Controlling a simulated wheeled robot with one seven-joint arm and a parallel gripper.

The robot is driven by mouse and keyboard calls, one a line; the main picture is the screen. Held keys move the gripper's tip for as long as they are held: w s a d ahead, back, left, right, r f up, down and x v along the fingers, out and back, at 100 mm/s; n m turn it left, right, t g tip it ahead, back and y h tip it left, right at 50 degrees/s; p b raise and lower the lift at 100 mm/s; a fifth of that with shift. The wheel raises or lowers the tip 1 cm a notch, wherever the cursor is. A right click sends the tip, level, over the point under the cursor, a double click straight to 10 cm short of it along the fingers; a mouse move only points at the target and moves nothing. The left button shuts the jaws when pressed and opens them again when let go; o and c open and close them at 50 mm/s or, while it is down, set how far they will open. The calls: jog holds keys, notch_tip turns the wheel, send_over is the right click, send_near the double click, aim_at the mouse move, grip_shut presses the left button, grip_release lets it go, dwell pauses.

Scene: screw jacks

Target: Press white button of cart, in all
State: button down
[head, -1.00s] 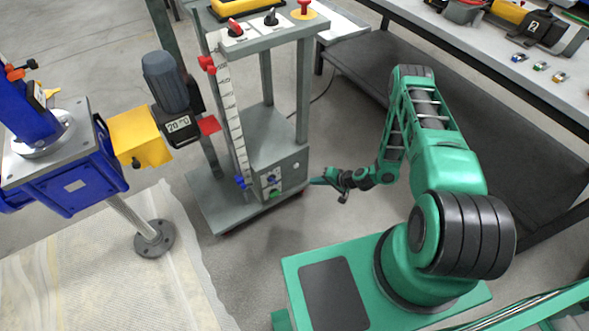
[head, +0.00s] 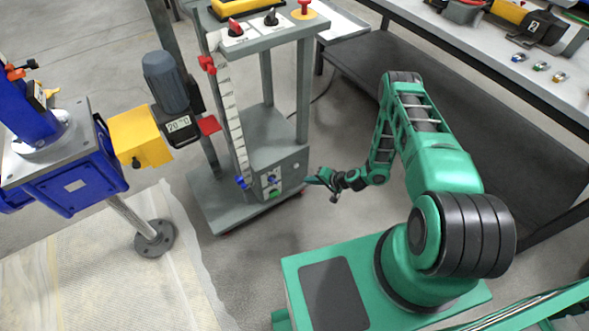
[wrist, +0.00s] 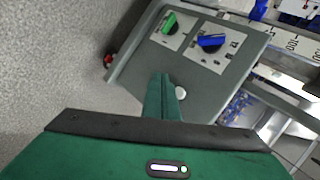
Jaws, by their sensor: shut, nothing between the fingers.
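The cart (head: 279,147) is a grey wheeled frame with a lower box whose front panel carries a green knob (wrist: 170,23) and a blue knob (wrist: 211,41). The round white button (wrist: 180,92) is on the same panel in the wrist view, just right of my fingers. It also shows as a small pale dot in the head view (head: 296,165). My gripper (head: 309,180) is shut and empty, its tip close to the panel's right side. In the wrist view the closed fingers (wrist: 161,78) point at the panel beside the button. I cannot tell whether they touch it.
A blue machine (head: 70,180) on a post stands at the left. A workbench (head: 480,50) runs along the right. Grey floor is free between the cart and my base.

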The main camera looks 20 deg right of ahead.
jog(key=shift+w+a, duration=0.25)
jog(key=shift+w, duration=0.6)
jog(key=shift+w+a, duration=0.3)
jog(key=shift+w, duration=0.55)
jog(key=shift+w+a, duration=0.25)
jog(key=shift+w, duration=0.6)
jog(key=shift+w+a+r, duration=0.1)
jog(key=shift+w+a, duration=0.05)
jog(key=shift+w, duration=0.35)
jog(key=shift+w+a, duration=0.2)
jog(key=shift+w, duration=0.4)
dwell(1.1)
jog(key=shift+s, duration=0.1)
jog(key=shift+s+d, duration=0.35)
jog(key=shift+s, duration=0.55)
jog(key=shift+s+d, duration=0.25)
jog(key=shift+s, duration=0.55)
jog(key=shift+s+d, duration=0.25)
jog(key=shift+s, duration=0.55)
jog(key=shift+s+d, duration=0.25)
jog(key=shift+s, duration=0.55)
